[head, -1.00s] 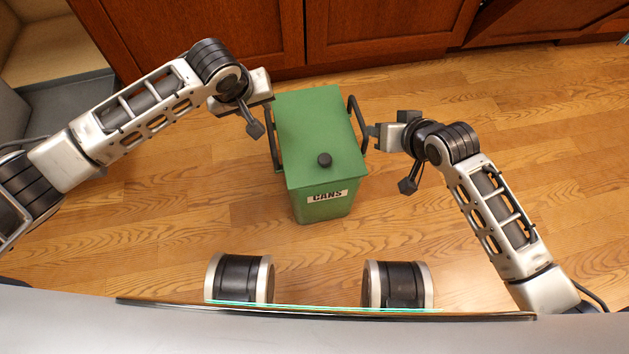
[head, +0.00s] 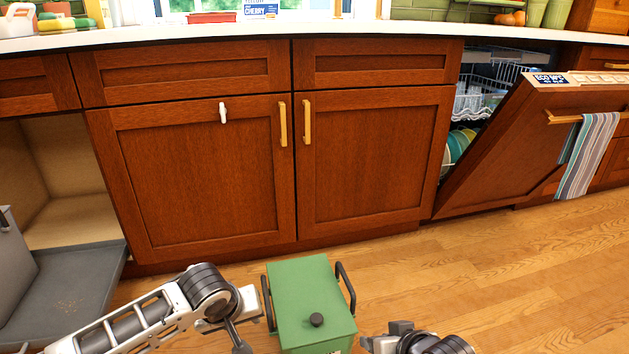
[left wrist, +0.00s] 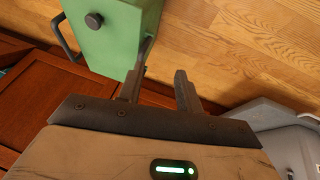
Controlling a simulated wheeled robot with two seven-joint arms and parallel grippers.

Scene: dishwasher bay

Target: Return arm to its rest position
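My left arm (head: 150,318) reaches in from the lower left of the head view. Its gripper (head: 262,304) is beside the left handle (head: 268,303) of a green lidded bin (head: 300,288) on the floor. The bin (left wrist: 112,35) is close by at the upper left there. My right gripper (head: 368,343) is at the bottom edge of the head view, to the right of the bin. Its fingers are too small to read.
Closed wooden cabinets (head: 376,165) stand behind the bin. The dishwasher door (head: 535,140) hangs partly open at the right, with a striped towel (head: 588,155). A grey pull-out (head: 70,285) juts from an open bay at the left. Wooden floor (head: 480,270) is clear at the right.

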